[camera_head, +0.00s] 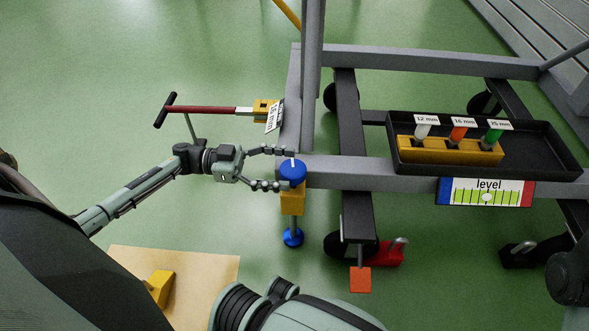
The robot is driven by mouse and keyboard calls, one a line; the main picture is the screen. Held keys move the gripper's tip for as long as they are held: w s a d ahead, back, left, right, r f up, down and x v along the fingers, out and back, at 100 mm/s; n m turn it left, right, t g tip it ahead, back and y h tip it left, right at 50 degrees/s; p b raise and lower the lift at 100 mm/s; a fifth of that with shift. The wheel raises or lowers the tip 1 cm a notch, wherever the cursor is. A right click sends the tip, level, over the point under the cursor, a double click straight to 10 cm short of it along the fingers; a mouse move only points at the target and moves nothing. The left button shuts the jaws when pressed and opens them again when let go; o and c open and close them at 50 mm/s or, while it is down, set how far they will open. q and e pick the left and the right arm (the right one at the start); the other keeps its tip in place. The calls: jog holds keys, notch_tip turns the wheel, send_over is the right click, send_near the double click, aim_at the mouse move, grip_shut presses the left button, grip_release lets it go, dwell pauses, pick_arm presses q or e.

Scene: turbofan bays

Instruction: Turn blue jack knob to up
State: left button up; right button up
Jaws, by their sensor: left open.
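The blue jack knob (292,171) sits on top of a yellow jack block (293,202) at the near left corner of the grey frame. A white mark shows on the knob's top. A blue foot (293,237) is below on the jack's stem. My left gripper (283,167) is open, with its fingers on the far and near sides of the knob. I cannot tell whether the fingers touch it. The level gauge (487,192) on the frame has a white marker near the middle of a yellow-green scale, between blue and red ends. My right gripper is not in view.
A red-handled T-bar tool (205,109) extends left from a yellow holder behind my left gripper. A black tray (555,157) with coloured tools sits on the frame at right. A red pedal (389,255) and an orange block (360,280) are low down.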

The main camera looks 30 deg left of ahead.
pick_arm(q)
jog(key=shift+x, duration=1.45)
